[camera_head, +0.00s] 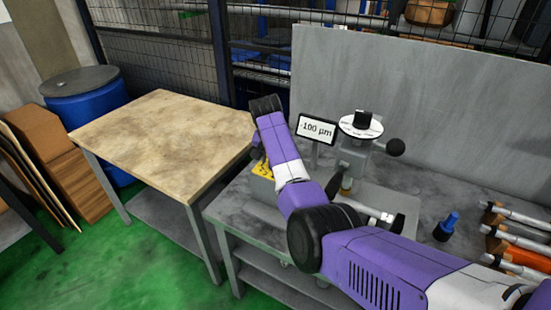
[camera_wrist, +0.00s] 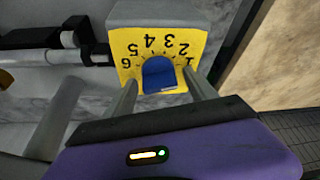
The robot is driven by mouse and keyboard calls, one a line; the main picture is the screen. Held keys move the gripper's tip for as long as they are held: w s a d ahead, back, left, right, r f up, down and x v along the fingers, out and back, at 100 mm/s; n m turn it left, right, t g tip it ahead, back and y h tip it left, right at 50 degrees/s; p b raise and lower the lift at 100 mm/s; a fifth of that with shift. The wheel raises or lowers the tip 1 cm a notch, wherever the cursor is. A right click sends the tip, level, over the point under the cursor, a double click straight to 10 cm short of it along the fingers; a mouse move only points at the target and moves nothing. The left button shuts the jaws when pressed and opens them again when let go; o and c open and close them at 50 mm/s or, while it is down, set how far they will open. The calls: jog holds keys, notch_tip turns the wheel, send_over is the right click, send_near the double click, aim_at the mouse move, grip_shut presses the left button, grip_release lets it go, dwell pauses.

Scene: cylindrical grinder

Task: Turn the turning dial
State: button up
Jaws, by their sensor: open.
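The turning dial is a blue knob (camera_wrist: 158,74) on a yellow face plate (camera_wrist: 128,42) numbered 1 to 6, upside down in the wrist view. The plate sits on a grey block. My gripper (camera_wrist: 160,78) is open, with one finger on each side of the blue knob. I cannot tell whether either finger touches it. In the head view, part of the yellow plate (camera_head: 262,169) shows beside my arm. My arm hides the knob and my fingers there.
A display (camera_head: 317,129) reads -100 µm, beside a white round dial with a black knob (camera_head: 362,120). A grey metal table (camera_head: 240,205) carries the machine, with a blue-topped tool (camera_head: 446,226) at right. A wooden-topped table (camera_head: 165,135) stands clear at left.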

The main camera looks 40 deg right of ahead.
jog(key=c, duration=1.3)
jog(key=n+p, duration=0.2)
jog(key=n, duration=0.1)
jog(key=shift+r+t+y, duration=0.15)
jog(key=shift+t+y, duration=0.25)
jog(key=n+p, duration=0.1)
jog(key=n, duration=0.1)
jog(key=shift+n+t+y, duration=0.3)
jog(key=shift+y, duration=0.1)
jog(key=n, duration=0.2)
jog(key=n+y, duration=0.1)
jog(key=n, duration=0.1)
jog(key=shift+d+t+y, duration=0.1)
jog(key=shift+t+y, duration=0.2)
jog(key=shift+n+y, duration=0.3)
jog(key=shift+n, duration=0.7)
